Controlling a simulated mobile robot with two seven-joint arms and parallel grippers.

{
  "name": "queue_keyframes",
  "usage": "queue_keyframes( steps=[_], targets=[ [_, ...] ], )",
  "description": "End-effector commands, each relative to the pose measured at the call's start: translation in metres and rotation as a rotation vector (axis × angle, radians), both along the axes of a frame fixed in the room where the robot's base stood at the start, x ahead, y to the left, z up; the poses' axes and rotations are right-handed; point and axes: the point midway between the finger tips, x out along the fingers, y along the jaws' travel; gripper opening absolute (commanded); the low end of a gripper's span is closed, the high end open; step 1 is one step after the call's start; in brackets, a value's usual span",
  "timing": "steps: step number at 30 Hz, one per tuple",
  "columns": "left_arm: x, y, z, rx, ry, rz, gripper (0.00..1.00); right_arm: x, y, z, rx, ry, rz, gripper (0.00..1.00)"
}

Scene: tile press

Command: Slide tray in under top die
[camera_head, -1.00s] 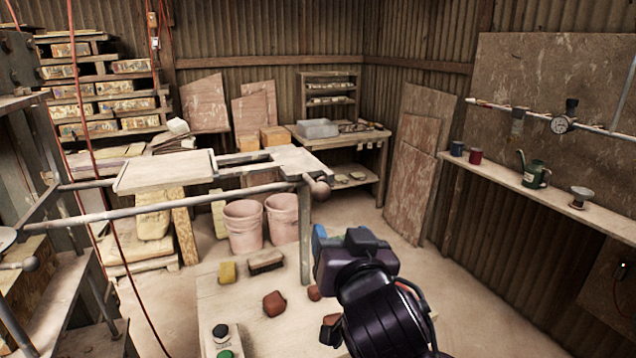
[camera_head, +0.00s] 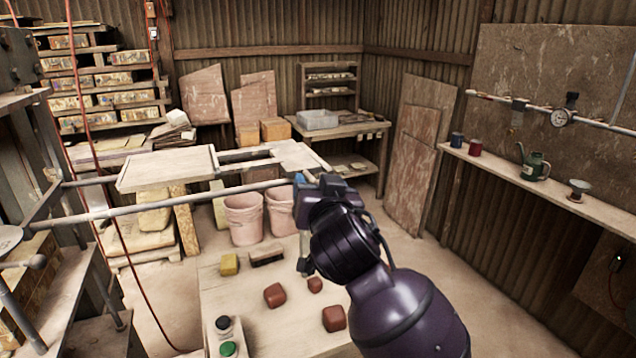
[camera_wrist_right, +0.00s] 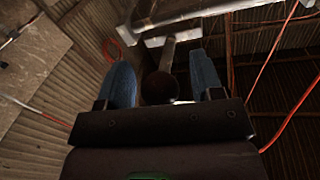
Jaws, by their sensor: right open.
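The tray (camera_head: 165,170) is a pale flat slab with a framed opening towards its right end. It lies on metal rails (camera_head: 150,207), out to the right of the press. My right gripper (camera_head: 299,179) is at the tray's right end, with blue fingers open. In the right wrist view, a dark round knob (camera_wrist_right: 159,88) shows between the open fingers (camera_wrist_right: 165,82); I cannot tell whether they touch it. In the head view the gripper hides the knob. Dark press metalwork (camera_head: 18,50) stands at the left edge; the top die cannot be made out clearly. My left gripper is not in view.
Below the rails, a bench (camera_head: 255,320) holds red clay lumps (camera_head: 334,318), a yellow block (camera_head: 229,264), a brush (camera_head: 267,255) and a button box (camera_head: 226,340). Pink buckets (camera_head: 244,218) stand behind. A red cable (camera_head: 82,100) hangs at left.

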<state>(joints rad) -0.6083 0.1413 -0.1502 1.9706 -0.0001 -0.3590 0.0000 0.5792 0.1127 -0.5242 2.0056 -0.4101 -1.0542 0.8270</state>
Motion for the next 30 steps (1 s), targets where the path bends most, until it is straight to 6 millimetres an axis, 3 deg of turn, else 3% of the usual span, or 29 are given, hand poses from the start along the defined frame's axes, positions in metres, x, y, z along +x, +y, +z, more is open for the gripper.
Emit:
queue_keyframes(
  steps=[12, 24, 30],
  targets=[
    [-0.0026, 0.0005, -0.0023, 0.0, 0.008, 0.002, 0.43, 0.0074, 0.0009, -0.0004, 0.0, 0.001, -0.001, 0.6],
    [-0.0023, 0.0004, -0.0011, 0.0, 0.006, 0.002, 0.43, 0.0072, 0.0009, -0.0005, 0.0, 0.001, -0.001, 0.01],
    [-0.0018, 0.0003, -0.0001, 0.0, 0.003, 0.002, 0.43, 0.0079, 0.0015, -0.0005, 0.0, 0.001, -0.001, 0.0]
  ],
)
